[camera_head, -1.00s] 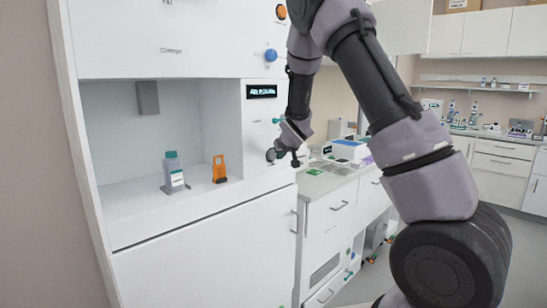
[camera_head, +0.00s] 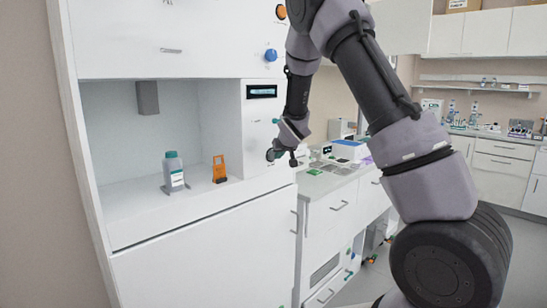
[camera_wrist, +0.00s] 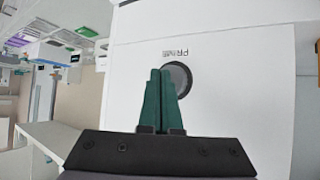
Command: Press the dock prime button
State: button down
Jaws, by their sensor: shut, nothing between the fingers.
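The dock prime button (camera_wrist: 182,76) is a dark round button on the white panel, with a partly readable "PR..." label beside it. It also shows in the head view as a dark disc (camera_head: 270,155) low on the narrow panel right of the alcove. My gripper (camera_wrist: 160,74) has its green fingers shut together and empty, with the tips over the button's left part. In the head view my gripper (camera_head: 277,153) is right at the panel. The fingers cover part of the button, so I cannot tell whether it is pressed in.
A small display (camera_head: 262,91) is above the button. The alcove to the left holds a green-capped bottle (camera_head: 173,172) and an orange item (camera_head: 219,169). A blue knob (camera_head: 271,55) is higher up. A counter (camera_head: 315,184) with several items stands to the right.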

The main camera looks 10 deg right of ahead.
jog(key=shift+w+a, duration=0.3)
jog(key=shift+w, duration=0.1)
dwell(0.8)
jog(key=shift+s+d, duration=0.1)
jog(key=shift+s, duration=0.05)
jog(key=shift+s+d, duration=0.45)
jog(key=shift+s, duration=0.15)
jog(key=shift+s, duration=0.1)
jog(key=s+d, duration=0.1)
jog(key=s, duration=0.1)
jog(key=s+d, duration=0.2)
dwell(0.5)
jog(key=shift+d, duration=0.1)
dwell(2.3)
